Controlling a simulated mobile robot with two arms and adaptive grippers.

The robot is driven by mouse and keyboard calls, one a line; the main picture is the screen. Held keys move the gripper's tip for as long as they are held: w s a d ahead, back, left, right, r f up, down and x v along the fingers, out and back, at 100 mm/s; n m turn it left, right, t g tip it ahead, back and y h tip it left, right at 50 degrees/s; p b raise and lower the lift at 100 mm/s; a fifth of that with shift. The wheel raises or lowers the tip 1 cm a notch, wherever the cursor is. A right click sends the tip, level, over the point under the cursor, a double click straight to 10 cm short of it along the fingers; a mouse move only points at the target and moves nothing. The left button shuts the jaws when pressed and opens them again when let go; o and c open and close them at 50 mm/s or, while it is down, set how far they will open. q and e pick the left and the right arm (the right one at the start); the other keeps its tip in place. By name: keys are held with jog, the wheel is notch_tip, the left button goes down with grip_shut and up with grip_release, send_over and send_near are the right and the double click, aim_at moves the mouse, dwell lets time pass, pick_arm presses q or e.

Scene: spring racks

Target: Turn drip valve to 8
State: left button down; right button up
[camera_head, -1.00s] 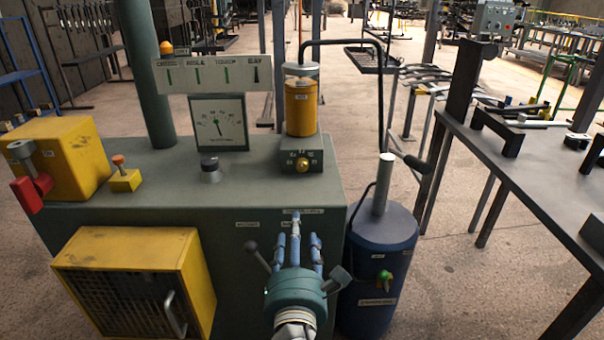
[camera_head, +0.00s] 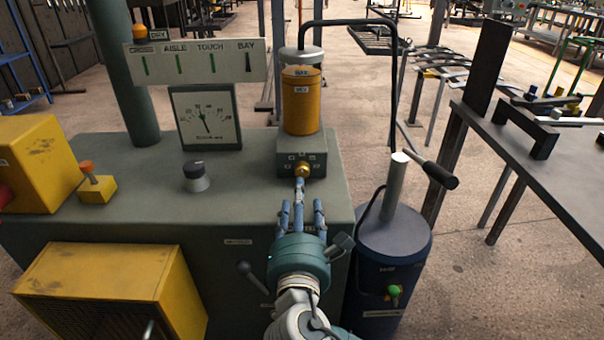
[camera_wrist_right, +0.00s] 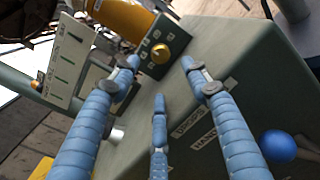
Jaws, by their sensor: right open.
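The drip valve is a small brass knob (camera_head: 302,170) on the front of a grey-green block under a yellow cylinder (camera_head: 301,105). Marks surround the knob, too small to read surely. The knob also shows in the right wrist view (camera_wrist_right: 160,53), ahead of the fingers. My right gripper (camera_head: 301,202) has three blue fingers, spread open and empty, in front of the knob. The upper fingertip overlaps the knob's lower edge in the head view; I cannot tell if they touch. The wrist view shows the fingers (camera_wrist_right: 160,72) around empty space. My left gripper is out of view.
The green cabinet top (camera_head: 240,190) holds a dial gauge (camera_head: 207,115), a black-topped knob (camera_head: 195,176) and a yellow block with an orange button (camera_head: 96,187). A blue canister (camera_head: 392,260) with a lever stands at right. A dark workbench (camera_head: 540,190) is further right.

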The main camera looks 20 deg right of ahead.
aim_at(302, 173)
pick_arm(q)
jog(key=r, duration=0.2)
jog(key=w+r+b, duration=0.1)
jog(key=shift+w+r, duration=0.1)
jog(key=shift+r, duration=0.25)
pick_arm(e)
jog(key=x, duration=0.9)
jog(key=shift+w+d+f, duration=0.1)
jog(key=shift+c, duration=0.5)
jog(key=c, duration=1.1)
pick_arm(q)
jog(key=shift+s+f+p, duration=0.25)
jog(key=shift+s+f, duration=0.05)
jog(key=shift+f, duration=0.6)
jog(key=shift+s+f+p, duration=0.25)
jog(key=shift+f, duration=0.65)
pick_arm(e)
jog(key=shift+o, duration=0.2)
jog(key=shift+m, duration=0.7)
